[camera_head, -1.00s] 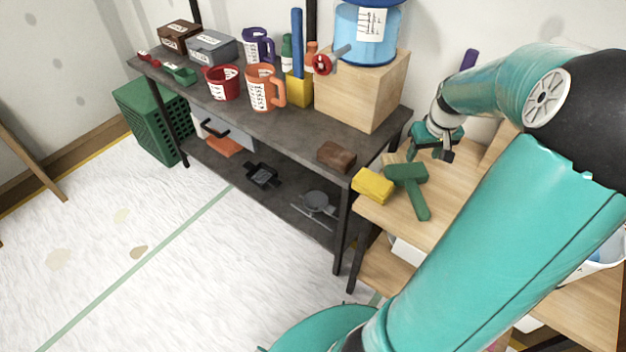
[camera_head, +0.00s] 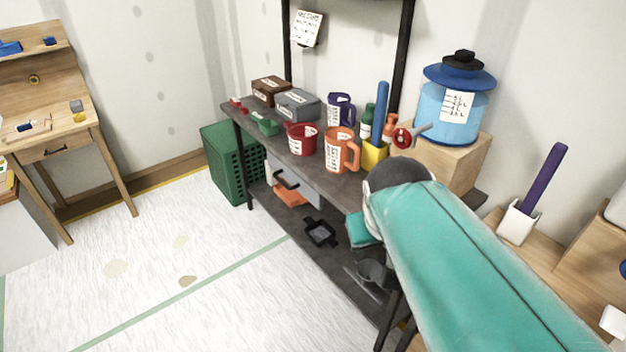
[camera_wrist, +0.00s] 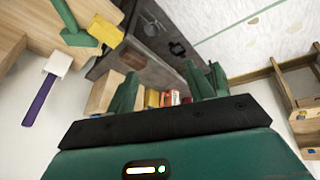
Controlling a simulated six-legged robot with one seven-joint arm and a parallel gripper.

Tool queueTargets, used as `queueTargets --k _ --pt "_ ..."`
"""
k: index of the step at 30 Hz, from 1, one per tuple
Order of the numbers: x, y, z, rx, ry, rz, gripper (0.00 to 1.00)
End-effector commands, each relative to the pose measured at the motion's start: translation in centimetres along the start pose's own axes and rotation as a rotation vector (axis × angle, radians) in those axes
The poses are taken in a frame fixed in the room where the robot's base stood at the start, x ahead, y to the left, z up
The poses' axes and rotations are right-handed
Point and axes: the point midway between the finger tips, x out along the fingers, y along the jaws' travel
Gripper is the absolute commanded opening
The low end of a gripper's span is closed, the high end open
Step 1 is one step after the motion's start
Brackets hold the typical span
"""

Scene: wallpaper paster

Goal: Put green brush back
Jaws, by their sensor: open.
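The green brush (camera_wrist: 80,32) shows in the wrist view at the upper left, lying on a light wooden surface. Its head is close to a yellow block (camera_wrist: 106,31). In the head view, my arm covers the area where the brush lay. My gripper (camera_wrist: 165,78) is open in the wrist view, with its fingers apart and nothing held between them. It is away from the brush, which is off to the left of the fingers. The gripper's fingers are not visible in the head view.
The dark workbench (camera_head: 340,190) holds a red mug (camera_head: 301,140), an orange mug (camera_head: 340,150) and a blue water jug (camera_head: 447,112) on a wooden box. A purple-handled tool (camera_head: 545,180) stands in a white holder (camera_head: 517,222) at right.

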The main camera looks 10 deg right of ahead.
Motion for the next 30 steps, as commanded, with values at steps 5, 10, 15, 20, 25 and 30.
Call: queueTargets --k 5,10,15,20,25,30 --pt "-2.7 -3.7 2.4 -0.028 0.075 -0.109 0.53" --pt "-3.6 -5.1 3.7 -0.036 0.101 -0.174 0.53" --pt "-3.7 -5.3 3.9 -0.034 0.102 -0.182 0.53" --pt "-3.7 -5.2 3.9 -0.034 0.102 -0.181 0.53" --pt "-3.7 -5.2 3.9 -0.035 0.102 -0.181 0.53" --pt "-3.7 -5.2 3.9 -0.035 0.102 -0.181 0.53"
